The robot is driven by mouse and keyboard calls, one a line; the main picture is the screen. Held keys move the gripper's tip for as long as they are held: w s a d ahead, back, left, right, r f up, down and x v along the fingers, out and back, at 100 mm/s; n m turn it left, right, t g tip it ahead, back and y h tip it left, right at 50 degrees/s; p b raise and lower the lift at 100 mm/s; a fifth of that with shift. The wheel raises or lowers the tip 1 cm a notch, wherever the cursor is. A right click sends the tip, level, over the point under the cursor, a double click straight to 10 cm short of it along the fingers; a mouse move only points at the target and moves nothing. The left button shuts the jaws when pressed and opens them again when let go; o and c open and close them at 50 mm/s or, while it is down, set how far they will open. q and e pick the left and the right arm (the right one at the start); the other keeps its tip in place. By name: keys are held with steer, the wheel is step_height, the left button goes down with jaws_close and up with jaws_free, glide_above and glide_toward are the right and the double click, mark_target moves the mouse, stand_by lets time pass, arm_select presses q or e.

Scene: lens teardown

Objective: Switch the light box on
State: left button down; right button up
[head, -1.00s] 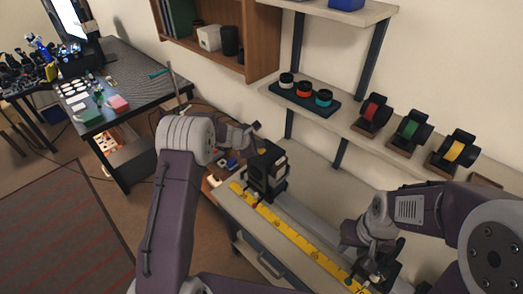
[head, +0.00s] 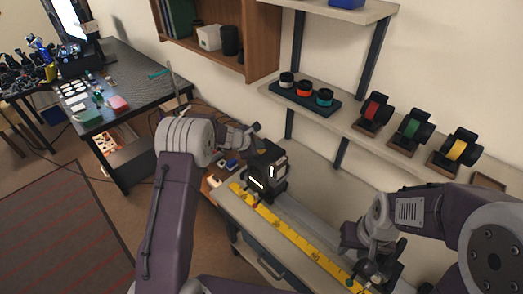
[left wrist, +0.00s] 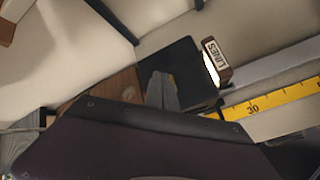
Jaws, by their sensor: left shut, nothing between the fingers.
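The light box (head: 268,170) is a small black box at the far end of the bench, with bright white lit slots on its faces. In the left wrist view the light box (left wrist: 188,62) shows as a dark block, with a glowing strip beside a plate labelled "LINES". My left gripper (left wrist: 162,92) is shut and empty, its grey fingertips right at the box's dark side; whether they touch it I cannot tell. In the head view the left fingertips are largely hidden behind the box. My right gripper (head: 370,270) is over the near end of the bench; its fingers are unclear.
A yellow ruler (head: 290,236) runs along the bench beside a grey rail (head: 304,215). A wall shelf behind carries a tray of lens rings (head: 304,97) and red, green and yellow-banded holders (head: 411,128). A dark table (head: 130,75) stands at left.

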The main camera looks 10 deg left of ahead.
mark_target(259, 151)
arm_select(q)
steer(key=shift+r, duration=0.45)
step_height(259, 151, up, 6)
steer(key=p, duration=0.5)
steer(key=shift+f, duration=0.2)
